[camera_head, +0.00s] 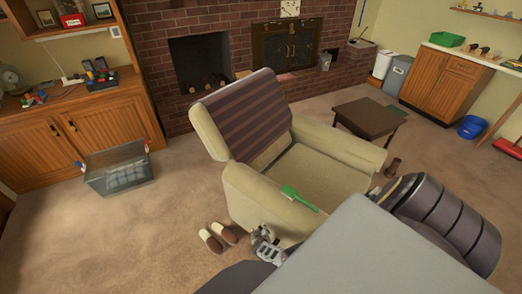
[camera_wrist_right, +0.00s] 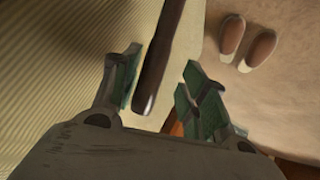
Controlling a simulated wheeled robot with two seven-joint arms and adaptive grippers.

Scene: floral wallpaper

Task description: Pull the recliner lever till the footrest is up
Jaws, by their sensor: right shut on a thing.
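The cream recliner (camera_head: 315,170) stands mid-room, a dark striped cover on its back. Its front, where a footrest would be, is largely hidden behind my own grey arm and body parts, so I cannot tell the footrest's position. My right gripper (camera_head: 268,248) is low beside the recliner's near side. In the right wrist view, the dark lever (camera_wrist_right: 165,45) runs between the green-padded fingers of the right gripper (camera_wrist_right: 160,90), its rounded end near the fingertips. The gripper is shut on the lever. My left gripper is not in view.
A green brush (camera_head: 298,198) lies on the near armrest. Slippers (camera_head: 212,240) sit on the carpet close to my right gripper. A clear bin (camera_head: 118,168) stands at left. A small dark table (camera_head: 370,116) is beyond the recliner. Carpet between bin and recliner is open.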

